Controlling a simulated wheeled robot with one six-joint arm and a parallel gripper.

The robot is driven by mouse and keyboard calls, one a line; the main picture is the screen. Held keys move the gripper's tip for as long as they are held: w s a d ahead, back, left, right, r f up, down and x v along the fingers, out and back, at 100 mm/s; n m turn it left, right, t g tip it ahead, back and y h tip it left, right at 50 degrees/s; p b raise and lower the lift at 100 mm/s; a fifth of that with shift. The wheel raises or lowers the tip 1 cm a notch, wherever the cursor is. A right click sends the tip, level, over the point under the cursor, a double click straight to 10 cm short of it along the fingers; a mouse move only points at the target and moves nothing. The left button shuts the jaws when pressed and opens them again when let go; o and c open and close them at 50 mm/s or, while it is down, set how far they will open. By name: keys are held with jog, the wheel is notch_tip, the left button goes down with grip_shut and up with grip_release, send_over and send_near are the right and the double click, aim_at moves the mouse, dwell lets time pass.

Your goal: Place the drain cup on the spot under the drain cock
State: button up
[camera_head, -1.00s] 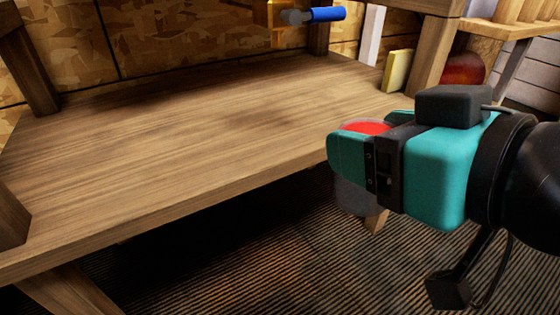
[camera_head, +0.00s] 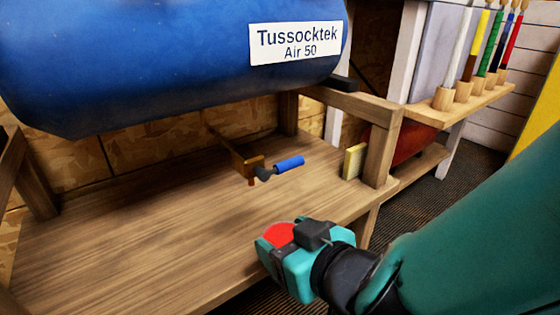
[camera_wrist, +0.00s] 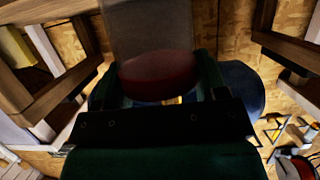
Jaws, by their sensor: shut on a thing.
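The drain cup, with a red top (camera_head: 279,234), is between the fingers of my gripper (camera_head: 268,243). In the wrist view the cup (camera_wrist: 156,45) is see-through with a dark red band, and a finger stands on each side of it. My gripper is shut on it, near the front edge of the wooden shelf (camera_head: 130,240). The brass drain cock (camera_head: 248,168) with a blue handle (camera_head: 289,164) hangs under the tank, behind and left of my gripper. The shelf below the cock is bare, with no mark that I can see.
The large blue tank (camera_head: 150,60) overhangs the shelf's back. A wooden post (camera_head: 380,150) and a yellow block (camera_head: 354,161) stand at the shelf's right end. A rack (camera_head: 470,100) with several coloured shafts is further right. The shelf's left and middle are clear.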

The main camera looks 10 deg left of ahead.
aim_at(274, 226)
jog(key=w+a, duration=0.3)
jog(key=shift+w+a+f, duration=0.1)
jog(key=shift+a+f, duration=0.05)
jog(key=shift+a, duration=0.1)
jog(key=shift+w+a+b, duration=0.3)
jog(key=shift+w+a, duration=0.05)
jog(key=shift+a, duration=0.15)
jog(key=x, duration=0.2)
jog(key=b+x, duration=0.1)
jog(key=shift+w+a+b, duration=0.3)
jog(key=shift+w+a, duration=0.05)
jog(key=shift+f, duration=0.15)
jog(key=shift+f+b, duration=0.2)
jog(key=shift+b, duration=0.15)
jog(key=o, duration=1)
